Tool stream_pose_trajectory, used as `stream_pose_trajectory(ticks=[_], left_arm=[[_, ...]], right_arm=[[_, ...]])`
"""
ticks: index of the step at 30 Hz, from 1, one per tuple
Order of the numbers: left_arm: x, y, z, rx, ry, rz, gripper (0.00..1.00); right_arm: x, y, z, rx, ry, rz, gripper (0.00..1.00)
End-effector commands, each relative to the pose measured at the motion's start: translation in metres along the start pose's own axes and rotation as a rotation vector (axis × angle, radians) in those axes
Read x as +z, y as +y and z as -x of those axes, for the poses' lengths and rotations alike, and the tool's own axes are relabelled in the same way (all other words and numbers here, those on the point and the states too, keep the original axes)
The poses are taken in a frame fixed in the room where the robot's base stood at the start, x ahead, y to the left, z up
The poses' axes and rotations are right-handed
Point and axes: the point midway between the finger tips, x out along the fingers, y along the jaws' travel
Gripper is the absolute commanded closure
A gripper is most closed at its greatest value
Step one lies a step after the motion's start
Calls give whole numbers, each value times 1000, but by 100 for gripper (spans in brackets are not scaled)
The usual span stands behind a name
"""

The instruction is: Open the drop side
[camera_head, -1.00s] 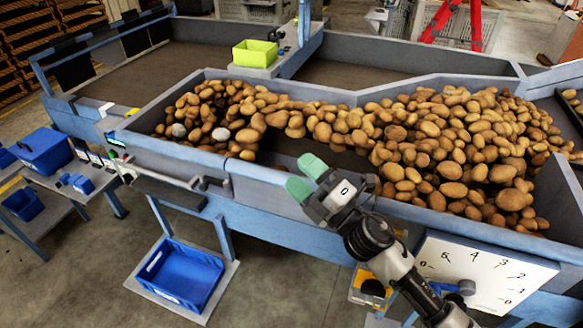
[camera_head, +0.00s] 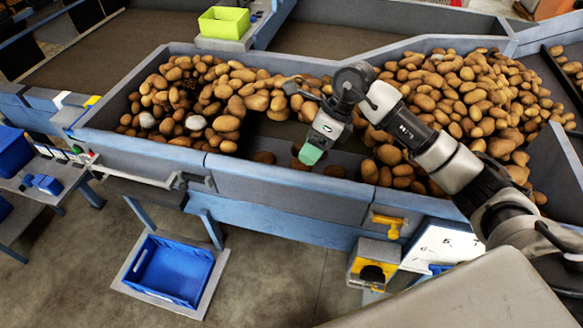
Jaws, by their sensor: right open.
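The drop side (camera_head: 290,192) looks to be the grey panel between two seams in the front wall of the potato trough; it stands upright, in line with the wall. A grey latch bar (camera_head: 192,180) sits at its left end and a yellow handle (camera_head: 388,222) below its right end. My right gripper (camera_head: 311,153), with green fingertips, points down over the trough, just behind the panel's top edge. It is open and holds nothing visible; one fingertip largely hides the other. Whether it touches the panel cannot be told. My left gripper is not in view.
Potatoes (camera_head: 455,95) heap at both sides of the trough, with a barer patch of belt under my gripper. A blue crate (camera_head: 172,268) stands on a low shelf at lower left. A yellow-green bin (camera_head: 224,22) sits behind. A yellow-and-grey box (camera_head: 375,265) hangs below the wall.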

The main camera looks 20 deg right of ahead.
Motion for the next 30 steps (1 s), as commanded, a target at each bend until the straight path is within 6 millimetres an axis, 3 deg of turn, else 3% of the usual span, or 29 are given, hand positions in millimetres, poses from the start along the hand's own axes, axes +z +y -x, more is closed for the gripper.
stream_pose_trajectory(ticks=[6, 15, 27, 30], left_arm=[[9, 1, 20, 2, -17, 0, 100], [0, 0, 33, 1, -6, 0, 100], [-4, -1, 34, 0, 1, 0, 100], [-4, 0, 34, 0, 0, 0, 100]], right_arm=[[1, 3, -40, 8, 0, -3, 31], [1, 2, -85, 6, -3, -2, 31], [1, 1, -94, 3, -4, 0, 31], [1, 1, -94, 3, -4, 0, 47]])
